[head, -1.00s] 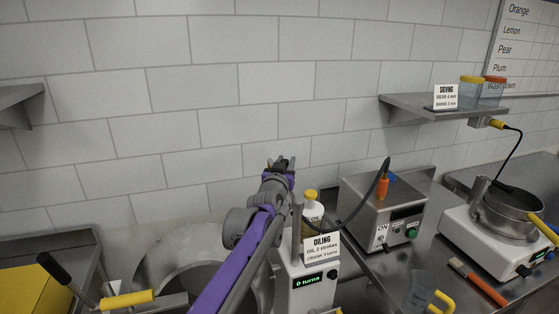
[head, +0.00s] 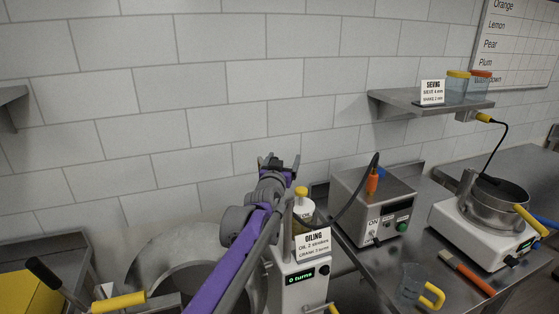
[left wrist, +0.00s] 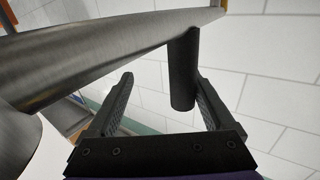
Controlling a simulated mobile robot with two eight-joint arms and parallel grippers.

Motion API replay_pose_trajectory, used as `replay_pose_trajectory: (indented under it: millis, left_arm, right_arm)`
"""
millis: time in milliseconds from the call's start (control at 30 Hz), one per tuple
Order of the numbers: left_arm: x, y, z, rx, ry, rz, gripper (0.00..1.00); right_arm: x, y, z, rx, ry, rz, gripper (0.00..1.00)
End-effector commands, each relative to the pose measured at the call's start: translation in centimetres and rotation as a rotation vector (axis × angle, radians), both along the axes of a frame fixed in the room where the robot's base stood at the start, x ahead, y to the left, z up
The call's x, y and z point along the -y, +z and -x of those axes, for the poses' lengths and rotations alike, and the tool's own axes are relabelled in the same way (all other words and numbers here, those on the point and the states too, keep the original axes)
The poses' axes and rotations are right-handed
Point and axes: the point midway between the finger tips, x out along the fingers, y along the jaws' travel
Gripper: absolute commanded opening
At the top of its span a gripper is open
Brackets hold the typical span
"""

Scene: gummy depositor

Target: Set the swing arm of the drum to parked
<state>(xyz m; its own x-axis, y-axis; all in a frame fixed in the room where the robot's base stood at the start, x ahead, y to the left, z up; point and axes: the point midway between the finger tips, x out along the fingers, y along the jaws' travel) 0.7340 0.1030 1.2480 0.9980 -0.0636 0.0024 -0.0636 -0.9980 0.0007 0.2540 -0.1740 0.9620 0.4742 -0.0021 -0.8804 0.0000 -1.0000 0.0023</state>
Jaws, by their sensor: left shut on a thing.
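The drum (head: 150,262) is a round grey steel vessel at the lower middle, partly behind my left arm. The bench unit beside it reads "0 turns" (head: 302,275). A steel bar (left wrist: 90,55), seemingly the swing arm, crosses the left wrist view, and a dark peg-like handle (left wrist: 183,75) hangs from it. My left gripper (head: 277,161) is raised above the drum's right side. My right gripper is not in view.
An "OILING" card (head: 313,243) and a yellow-capped bottle (head: 303,208) stand just right of my arm. A steel control box (head: 372,200), a clear jug (head: 411,288) and a sieving machine (head: 487,225) are further right.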

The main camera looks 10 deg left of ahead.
Motion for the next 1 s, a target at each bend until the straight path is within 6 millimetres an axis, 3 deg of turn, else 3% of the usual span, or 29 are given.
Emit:
replay_pose_trajectory:
  millis: [667,833,1000]
  left_arm:
    - [0.6,-0.3,0.2,-0.006,-0.009,0.003,0.61]
    - [0.4,-0.4,1.7,-0.006,-0.009,0.004,0.61]
    - [0.1,-0.4,4.9,-0.005,-0.009,0.003,0.61]
  right_arm:
    - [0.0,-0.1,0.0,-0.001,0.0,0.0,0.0]
    - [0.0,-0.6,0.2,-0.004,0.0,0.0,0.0]
    - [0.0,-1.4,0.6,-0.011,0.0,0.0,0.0]
